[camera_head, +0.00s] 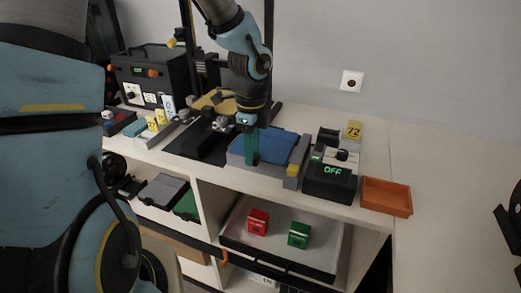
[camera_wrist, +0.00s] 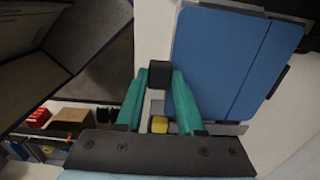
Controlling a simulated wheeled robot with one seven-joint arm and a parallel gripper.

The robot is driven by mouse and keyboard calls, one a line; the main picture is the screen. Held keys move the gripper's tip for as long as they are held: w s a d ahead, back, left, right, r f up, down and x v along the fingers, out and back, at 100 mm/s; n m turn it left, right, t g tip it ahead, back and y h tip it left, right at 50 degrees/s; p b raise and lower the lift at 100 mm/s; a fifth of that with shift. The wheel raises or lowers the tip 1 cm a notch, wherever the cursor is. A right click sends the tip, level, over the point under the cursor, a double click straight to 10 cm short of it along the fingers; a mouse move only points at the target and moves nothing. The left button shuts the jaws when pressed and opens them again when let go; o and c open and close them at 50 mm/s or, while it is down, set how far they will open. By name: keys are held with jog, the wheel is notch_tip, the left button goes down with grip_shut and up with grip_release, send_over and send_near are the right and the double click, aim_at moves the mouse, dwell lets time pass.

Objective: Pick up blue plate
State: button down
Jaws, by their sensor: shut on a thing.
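The blue plate (camera_head: 267,147) lies flat on a grey holder (camera_head: 292,171) on the bench. It fills the upper right of the wrist view (camera_wrist: 230,60). My gripper (camera_head: 251,158) points down at the plate's front left side, its teal fingers covering part of it. In the wrist view my gripper (camera_wrist: 159,78) has a small dark block (camera_wrist: 159,74) between its fingertips and is shut on it. The right finger borders the plate's left edge. I cannot tell whether the block is fixed to the plate or the holder.
A black box reading OFF (camera_head: 329,181) and an orange tray (camera_head: 386,197) stand to the right. Dark equipment (camera_head: 205,139) stands close on the left. Below, a shelf tray (camera_head: 275,262) holds a red box (camera_head: 258,221) and a green box (camera_head: 299,235).

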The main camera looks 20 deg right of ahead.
notch_tip(320, 180, up, 10)
dwell(0.7)
jog(key=shift+s, duration=0.1)
